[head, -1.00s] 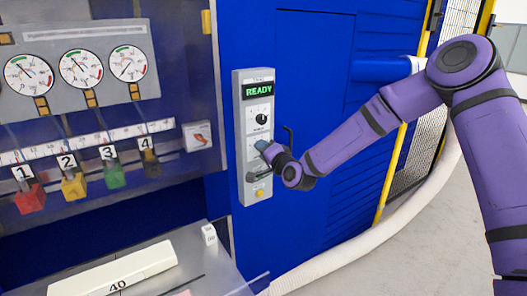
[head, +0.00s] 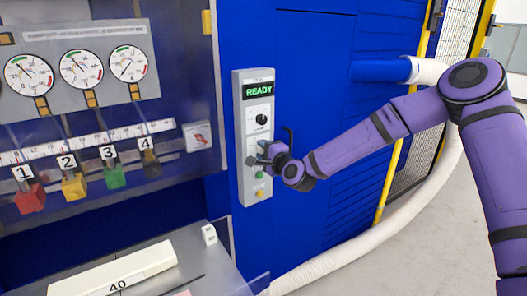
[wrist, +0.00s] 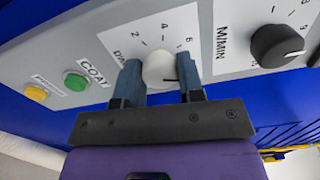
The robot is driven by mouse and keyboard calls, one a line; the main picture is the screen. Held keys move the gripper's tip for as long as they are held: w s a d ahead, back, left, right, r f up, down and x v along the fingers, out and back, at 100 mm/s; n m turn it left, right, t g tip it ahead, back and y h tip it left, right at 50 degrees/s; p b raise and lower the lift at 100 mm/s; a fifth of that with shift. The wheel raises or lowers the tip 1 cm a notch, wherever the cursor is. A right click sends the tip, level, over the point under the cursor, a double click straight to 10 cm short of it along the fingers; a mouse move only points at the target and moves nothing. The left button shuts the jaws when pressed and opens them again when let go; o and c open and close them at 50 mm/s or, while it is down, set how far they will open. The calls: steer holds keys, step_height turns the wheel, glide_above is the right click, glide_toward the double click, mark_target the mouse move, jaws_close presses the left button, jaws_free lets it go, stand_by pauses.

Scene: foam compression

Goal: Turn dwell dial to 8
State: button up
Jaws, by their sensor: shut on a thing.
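The dwell dial (wrist: 160,70) is a pale round knob on the grey control panel (head: 240,125). In the wrist view, numbers 2, 4 and 6 show around it, and its label is partly hidden. A short dark mark shows at the knob's lower right; the number it points to cannot be read. My gripper (wrist: 160,76) is shut on the dial, with one blue-grey finger on each side. The 8 is not visible, and the fingers cover part of the scale. In the head view my gripper (head: 262,158) is at the panel and hides the dial.
A black M/MIN knob (wrist: 277,45) sits right of the dial in the wrist view. A green button (wrist: 75,81) and a yellow button (wrist: 36,93) are to the left. The display (head: 258,90) reads READY. A gauge cabinet (head: 85,65) stands left of the panel.

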steer(key=shift+d, duration=0.1)
steer(key=o, duration=0.9)
steer(key=v, duration=1)
steer(key=shift+s+d, duration=0.25)
steer(key=shift+s, duration=0.1)
